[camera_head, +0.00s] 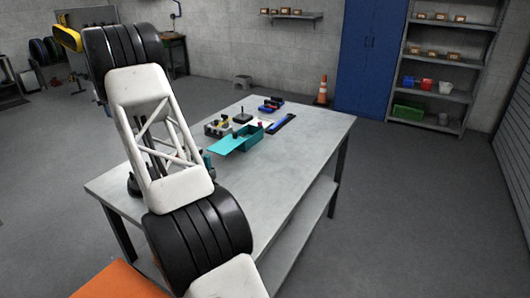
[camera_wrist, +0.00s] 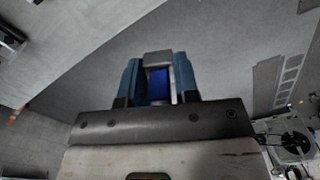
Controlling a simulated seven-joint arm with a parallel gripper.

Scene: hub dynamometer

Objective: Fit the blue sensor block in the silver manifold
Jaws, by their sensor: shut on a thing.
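My gripper (camera_wrist: 158,82) shows in the wrist view with its two blue-grey fingers closed on the blue sensor block (camera_wrist: 158,84). The block sits between the fingers, with a grey part at its far end. The fingers and block appear clear of any other object there. In the head view my arm hides most of the gripper and the block. A grey piece with yellow and dark parts (camera_head: 217,128) stands on the table left of the teal tray; I cannot tell whether it is the silver manifold.
A teal open tray (camera_head: 236,142) lies on the grey table (camera_head: 265,190). Beyond it are a blue bar (camera_head: 283,123) and a small red-and-blue item (camera_head: 271,105). The table's near right part is bare. An orange cone (camera_head: 323,88) stands on the floor behind.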

